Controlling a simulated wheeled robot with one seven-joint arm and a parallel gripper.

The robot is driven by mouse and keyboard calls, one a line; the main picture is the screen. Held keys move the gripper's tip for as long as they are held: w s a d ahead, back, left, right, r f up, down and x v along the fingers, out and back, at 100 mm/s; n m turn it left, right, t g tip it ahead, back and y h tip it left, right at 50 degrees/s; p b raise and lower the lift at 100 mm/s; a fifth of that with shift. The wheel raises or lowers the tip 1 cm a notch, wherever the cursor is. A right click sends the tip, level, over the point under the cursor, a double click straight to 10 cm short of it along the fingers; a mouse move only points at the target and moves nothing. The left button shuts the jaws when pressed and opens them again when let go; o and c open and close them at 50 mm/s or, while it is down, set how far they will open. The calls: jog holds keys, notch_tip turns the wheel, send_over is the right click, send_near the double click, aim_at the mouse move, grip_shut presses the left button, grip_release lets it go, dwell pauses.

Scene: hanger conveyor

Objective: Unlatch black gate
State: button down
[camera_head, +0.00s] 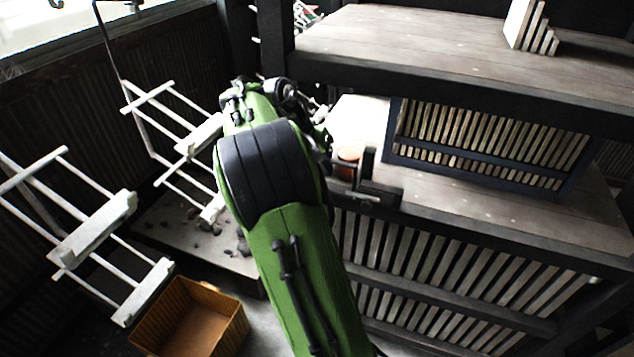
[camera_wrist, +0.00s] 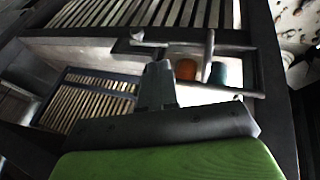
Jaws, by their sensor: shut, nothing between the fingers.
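A dark-framed panel with pale slats (camera_head: 480,145) stands on the middle shelf in the head view. A similar panel shows at the left in the wrist view (camera_wrist: 90,100). I cannot tell for sure which part is the black gate. A black latch-like fitting with an upright piece and a bar (camera_head: 368,180) sits at the shelf's front edge. In the wrist view, a grey bar and upright post (camera_wrist: 208,58) show beyond my gripper (camera_wrist: 160,68). My gripper is shut and empty, apparently apart from the post.
An orange cylinder (camera_wrist: 186,69) and a teal one (camera_wrist: 228,73) stand behind the post. White hanger frames (camera_head: 95,230) hang at the left. An orange-brown crate (camera_head: 190,318) lies below. Shelf boards (camera_head: 440,40) run above, and slatted fronts (camera_head: 430,265) below.

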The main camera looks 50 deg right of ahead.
jog(key=b, duration=0.3)
send_near(371, 201)
jog(key=w+a+f, duration=0.2)
jog(key=w+f, duration=0.1)
jog(key=shift+s+d+f+b, duration=0.4)
jog(key=shift+s+d+f, duration=0.45)
jog(key=shift+s, duration=0.2)
jog(key=shift+s+d+f, duration=0.1)
jog(key=shift+s+f, duration=0.05)
jog(key=shift+s, duration=0.05)
jog(key=s, duration=0.1)
jog(key=s+d, duration=0.1)
jog(key=s+b, duration=0.1)
jog(key=shift+s+d, duration=0.3)
jog(key=shift+s, duration=0.1)
